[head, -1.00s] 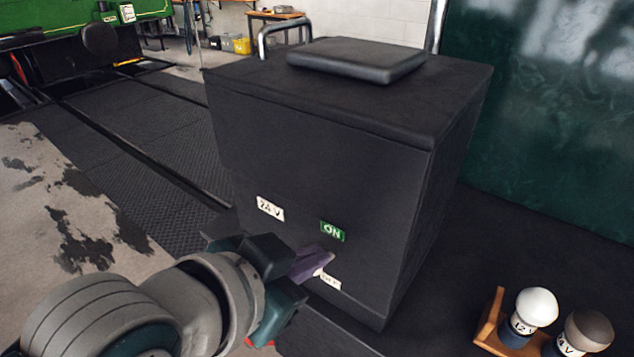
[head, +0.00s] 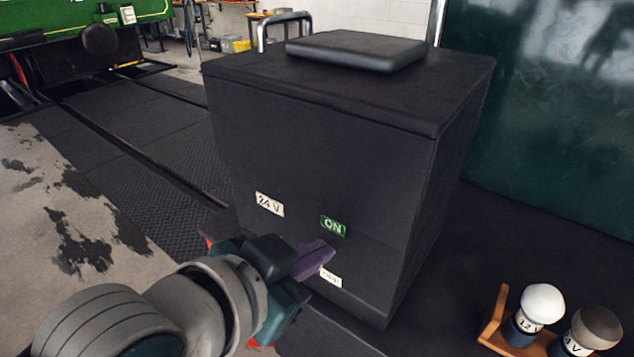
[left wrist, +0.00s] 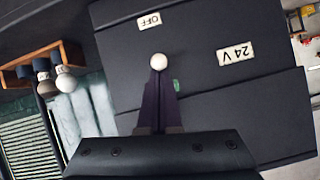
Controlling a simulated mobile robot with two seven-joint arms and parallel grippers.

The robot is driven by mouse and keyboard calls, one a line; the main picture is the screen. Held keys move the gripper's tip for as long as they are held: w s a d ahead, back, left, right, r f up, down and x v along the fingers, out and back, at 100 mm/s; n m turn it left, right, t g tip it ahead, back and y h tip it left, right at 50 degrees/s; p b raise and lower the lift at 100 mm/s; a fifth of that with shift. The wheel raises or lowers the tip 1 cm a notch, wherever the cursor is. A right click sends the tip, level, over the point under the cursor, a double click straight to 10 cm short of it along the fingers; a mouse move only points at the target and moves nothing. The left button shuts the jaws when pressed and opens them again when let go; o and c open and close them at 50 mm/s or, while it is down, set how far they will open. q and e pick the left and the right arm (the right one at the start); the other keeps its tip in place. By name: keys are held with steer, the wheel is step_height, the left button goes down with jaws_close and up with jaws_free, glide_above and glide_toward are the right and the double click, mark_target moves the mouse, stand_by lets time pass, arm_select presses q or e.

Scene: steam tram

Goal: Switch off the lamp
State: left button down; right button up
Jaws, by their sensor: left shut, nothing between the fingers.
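The dark box (head: 320,150) has a white "24 V" label (head: 269,204), a green "ON" label (head: 333,226) and a white label (head: 330,277) below it. The left wrist view shows that lower label as "OFF" (left wrist: 149,20). A white round knob (left wrist: 158,61) shows there between ON and OFF, right at my fingertips; I cannot tell whether they touch it. The knob is hidden in the head view. My left gripper (head: 326,252) is shut and empty, its purple fingers close to the box front; they also show in the left wrist view (left wrist: 158,78). No lit lamp is identifiable.
A wooden rack (head: 492,322) at the lower right holds a white bulb (head: 542,303) and a greyish bulb (head: 597,327). A dark pad (head: 357,50) lies on the box. A green panel (head: 550,110) stands behind. Floor at left is open.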

arm_select(q)
steer(key=shift+s+f, duration=0.1)
steer(key=shift+f, duration=0.05)
arm_select(e)
steer(key=shift+f, duration=0.3)
arm_select(q)
steer(key=t+b, duration=0.1)
steer(key=b, duration=0.1)
steer(key=f+t+h+b, duration=0.1)
steer(key=b, duration=0.1)
steer(key=t+h+b, duration=0.1)
steer(key=b, duration=0.2)
steer(key=shift+s+a+f, duration=0.35)
arm_select(e)
step_height(320, 180, down, 7)
steer(key=shift+r, duration=0.2)
steer(key=shift+a, duration=0.1)
